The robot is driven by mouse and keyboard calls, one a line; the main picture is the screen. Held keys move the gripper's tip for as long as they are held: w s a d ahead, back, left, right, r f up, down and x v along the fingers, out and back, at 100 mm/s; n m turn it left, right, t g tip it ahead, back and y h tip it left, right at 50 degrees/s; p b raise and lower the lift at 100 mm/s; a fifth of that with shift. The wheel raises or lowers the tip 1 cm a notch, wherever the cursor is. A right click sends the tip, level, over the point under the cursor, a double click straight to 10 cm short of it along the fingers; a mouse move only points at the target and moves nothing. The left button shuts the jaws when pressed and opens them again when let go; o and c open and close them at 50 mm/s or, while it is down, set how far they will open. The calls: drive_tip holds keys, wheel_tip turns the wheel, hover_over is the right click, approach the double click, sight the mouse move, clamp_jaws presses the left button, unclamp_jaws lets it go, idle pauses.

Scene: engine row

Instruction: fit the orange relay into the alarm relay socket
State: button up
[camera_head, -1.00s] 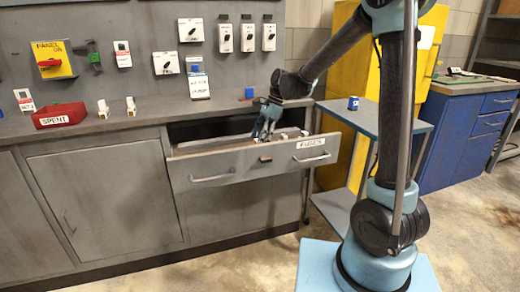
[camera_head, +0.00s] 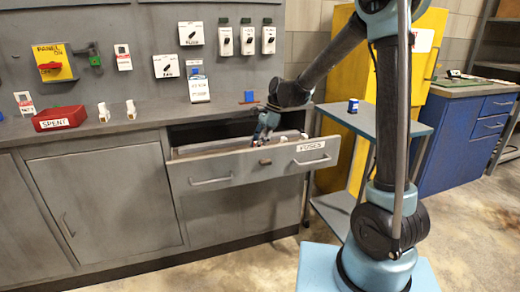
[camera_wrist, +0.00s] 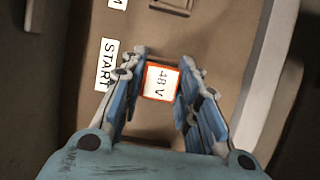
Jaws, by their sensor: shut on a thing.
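The orange relay (camera_wrist: 161,82) shows in the wrist view as an orange-edged block with a white top marked "48 V". My gripper (camera_wrist: 163,66) has its blue fingers on either side of it and is shut on it. In the head view, my gripper (camera_head: 259,138) reaches down into the open drawer (camera_head: 230,170), whose front partly hides the fingertips. The relay cannot be made out there. Several units hang on the grey wall panel (camera_head: 130,30), but their labels are too small to tell which is the alarm relay socket.
A red "SPENT" bin (camera_head: 60,119) and two small white parts (camera_head: 131,109) stand on the counter. A "START" label (camera_wrist: 107,65) lies left of the relay in the drawer. A side stand (camera_head: 385,122) holds a blue item (camera_head: 353,105). Drawer walls surround my gripper.

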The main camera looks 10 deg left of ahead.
wheel_tip(320, 180, up, 9)
drive_tip(key=shift+r, duration=0.1)
drive_tip(key=s+a, duration=0.5)
drive_tip(key=a, duration=0.4)
drive_tip(key=shift+s+a+f, duration=0.1)
drive_tip(key=shift+s+f, duration=0.1)
drive_tip(key=shift+f, duration=2.1)
drive_tip(key=shift+s+f, duration=0.15)
drive_tip(key=shift+f, duration=2.1)
drive_tip(key=shift+f, duration=0.1)
drive_tip(key=o, duration=1.1)
drive_tip(key=v, duration=1.2)
drive_tip(key=shift+a, duration=0.1)
